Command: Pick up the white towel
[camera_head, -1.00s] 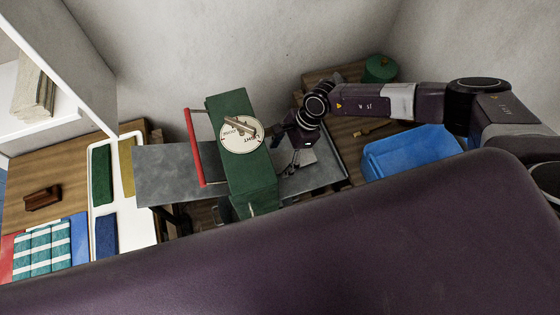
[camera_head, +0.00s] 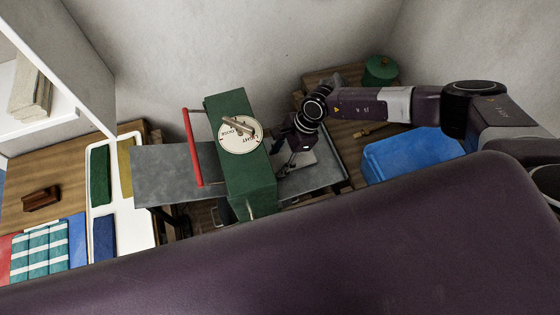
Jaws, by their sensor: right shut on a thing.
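My right gripper (camera_head: 288,170) is low over the grey metal plate (camera_head: 325,171), just right of the green box with the dial. It is shut on a small pale piece (camera_head: 303,159), mostly hidden by the fingers. I cannot tell for certain whether this piece is the white towel. No other thing is clearly a white towel. A folded cream stack (camera_head: 30,88) lies on the white shelf at the upper left, apart from the gripper. My left gripper is not in view.
The green box (camera_head: 248,178) with a dial and red handle (camera_head: 193,147) stands close left of the gripper. A blue bin (camera_head: 410,154) and green pot (camera_head: 380,70) are on the right. A white tray (camera_head: 135,205) and striped teal cloth (camera_head: 40,250) are at the left.

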